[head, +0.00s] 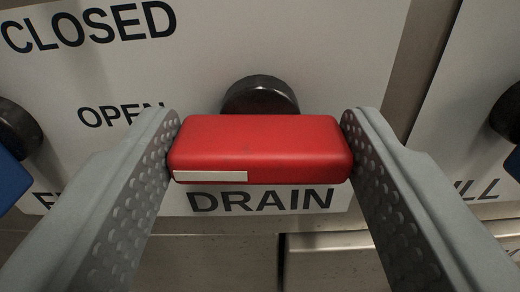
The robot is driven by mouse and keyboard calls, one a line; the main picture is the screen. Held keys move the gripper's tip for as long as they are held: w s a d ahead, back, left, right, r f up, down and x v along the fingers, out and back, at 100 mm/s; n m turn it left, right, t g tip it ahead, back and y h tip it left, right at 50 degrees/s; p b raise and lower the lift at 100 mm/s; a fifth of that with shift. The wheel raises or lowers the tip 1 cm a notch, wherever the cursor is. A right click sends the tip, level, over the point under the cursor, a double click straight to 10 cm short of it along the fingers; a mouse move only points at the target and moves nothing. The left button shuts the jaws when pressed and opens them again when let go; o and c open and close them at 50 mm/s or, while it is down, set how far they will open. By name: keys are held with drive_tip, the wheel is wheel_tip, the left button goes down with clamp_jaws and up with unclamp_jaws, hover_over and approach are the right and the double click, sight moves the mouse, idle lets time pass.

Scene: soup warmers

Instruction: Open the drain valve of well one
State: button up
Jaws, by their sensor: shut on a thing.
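The red drain valve handle (262,142) lies crosswise in the middle of the head view, in front of a dark round hub (260,95). A white strip marks its lower left edge. The word DRAIN (260,199) is printed on the panel just below it. My gripper (260,145) is shut on the red handle, with one grey dimpled finger against each end. The words CLOSED and OPEN are printed to the upper left, and OPEN is partly hidden by my left finger. No well number is readable here.
A blue handle (10,178) on a dark hub (15,130) is at the left edge. Another blue handle (513,163) is at the right edge, by partly hidden lettering ending in LL. A gap between panels (428,75) runs right of the handle. Metal fronts lie below.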

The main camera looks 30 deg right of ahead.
drive_tip(key=shift+n, duration=0.4)
drive_tip(key=o, duration=1)
drive_tip(key=shift+s+a, duration=0.1)
drive_tip(key=v, duration=1.7)
drive_tip(key=shift+s, duration=0.1)
